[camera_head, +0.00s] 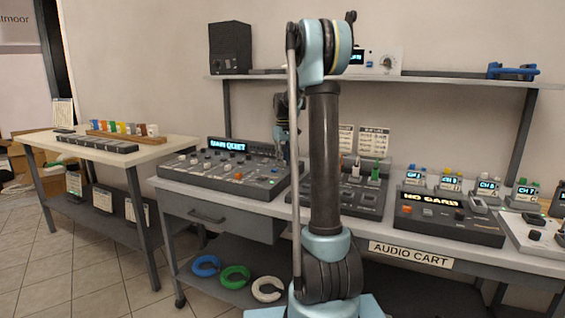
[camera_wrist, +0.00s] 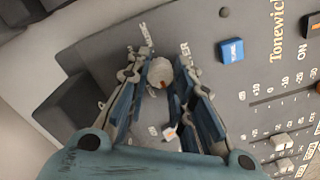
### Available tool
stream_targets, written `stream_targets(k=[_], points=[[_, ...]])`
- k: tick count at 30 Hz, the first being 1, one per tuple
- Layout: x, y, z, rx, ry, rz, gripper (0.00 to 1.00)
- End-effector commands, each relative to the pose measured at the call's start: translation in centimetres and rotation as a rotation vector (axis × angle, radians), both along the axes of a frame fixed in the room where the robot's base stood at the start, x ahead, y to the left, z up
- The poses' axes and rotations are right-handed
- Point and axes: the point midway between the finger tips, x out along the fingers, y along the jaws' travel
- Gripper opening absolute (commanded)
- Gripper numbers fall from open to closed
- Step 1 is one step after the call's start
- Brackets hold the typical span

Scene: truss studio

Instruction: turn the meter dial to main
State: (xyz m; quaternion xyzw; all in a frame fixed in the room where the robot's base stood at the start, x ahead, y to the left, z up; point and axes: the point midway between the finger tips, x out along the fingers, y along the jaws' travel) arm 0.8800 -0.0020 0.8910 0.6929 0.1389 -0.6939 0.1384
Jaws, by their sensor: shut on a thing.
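The meter dial (camera_wrist: 159,72) is a round pale grey knob on the dark grey mixer panel (camera_wrist: 203,42) in the wrist view. My gripper (camera_wrist: 160,84) is shut on it, with one finger on each side. Partly covered white labels stand around the dial; one ends in "ER". An orange mark shows on the dial, close to the fingers. In the head view the mixer (camera_head: 192,180) stands on the cart, and its lit display (camera_head: 228,146) appears to read "MAIN QUIET". My arm hides the dial there.
A blue button (camera_wrist: 231,50) and fader slots lie right of the dial. A small white-and-orange cap (camera_wrist: 170,133) sits below the fingers. A shelf (camera_head: 440,80) runs above the cart. More audio boxes (camera_head: 450,225) stand to the right.

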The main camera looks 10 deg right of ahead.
Motion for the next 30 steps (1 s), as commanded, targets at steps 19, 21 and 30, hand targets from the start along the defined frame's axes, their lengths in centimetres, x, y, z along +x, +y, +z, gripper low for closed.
stream_targets(k=[19,21,30], points=[[0.1,0.0,1.0,-0.001,-0.001,-0.001,0.43],[0.1,0.0,1.9,-0.001,-0.001,-0.001,0.43],[0.2,-0.1,7.6,-0.001,-0.001,-0.001,0.43]])
